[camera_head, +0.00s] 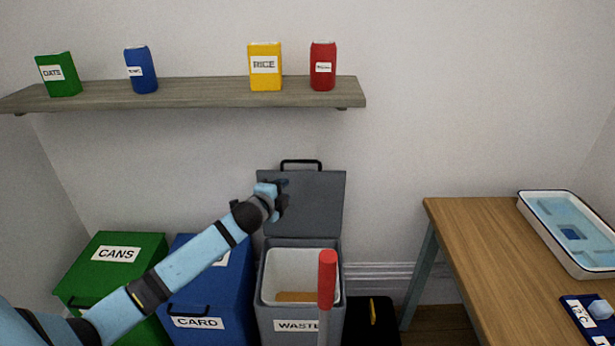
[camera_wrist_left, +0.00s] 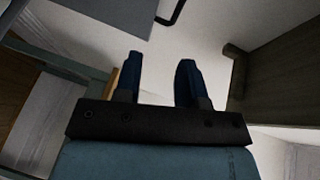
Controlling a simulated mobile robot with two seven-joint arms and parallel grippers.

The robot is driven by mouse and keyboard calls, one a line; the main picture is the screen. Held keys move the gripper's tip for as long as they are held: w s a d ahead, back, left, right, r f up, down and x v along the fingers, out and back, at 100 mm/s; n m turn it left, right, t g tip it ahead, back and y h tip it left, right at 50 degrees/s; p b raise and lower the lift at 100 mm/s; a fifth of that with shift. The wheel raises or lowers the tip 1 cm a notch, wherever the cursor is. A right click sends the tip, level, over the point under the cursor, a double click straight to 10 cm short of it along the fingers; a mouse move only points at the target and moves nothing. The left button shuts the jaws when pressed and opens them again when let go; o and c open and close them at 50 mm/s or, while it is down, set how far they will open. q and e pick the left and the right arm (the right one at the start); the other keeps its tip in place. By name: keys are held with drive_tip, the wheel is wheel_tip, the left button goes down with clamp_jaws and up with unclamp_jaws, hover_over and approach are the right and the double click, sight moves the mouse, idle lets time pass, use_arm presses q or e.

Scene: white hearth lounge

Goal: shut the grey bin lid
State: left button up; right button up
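The grey bin (camera_head: 303,326), labelled WASTE, stands open with a white liner inside. Its grey lid (camera_head: 322,205) is raised upright against the wall, with a black handle (camera_head: 301,162) on its top edge. My left gripper (camera_head: 284,184) is in front of the lid's upper left part; I cannot tell if it touches. In the left wrist view my left gripper (camera_wrist_left: 158,75) has its two fingers apart with nothing between them. The lid (camera_wrist_left: 108,12) and its handle (camera_wrist_left: 172,14) show at the top there. My right gripper is not in view.
A blue CARD bin (camera_head: 235,290) and a green CANS bin (camera_head: 130,275) stand left of the grey bin. A red-topped post (camera_head: 327,280) rises in front of it. A shelf (camera_head: 200,93) with several containers hangs above. A wooden table (camera_head: 480,240) stands right.

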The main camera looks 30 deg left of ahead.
sight(299, 162)
use_arm(q)
drive_tip(key=shift+m+t+y, duration=0.3)
drive_tip(key=b+x, duration=0.1)
drive_tip(key=x, duration=0.4)
drive_tip(key=a+r+b+x, duration=0.1)
drive_tip(key=x, duration=0.4)
drive_tip(key=a+r+x, duration=0.1)
drive_tip(key=x, duration=0.5)
drive_tip(key=shift+b, duration=0.4)
clamp_jaws()
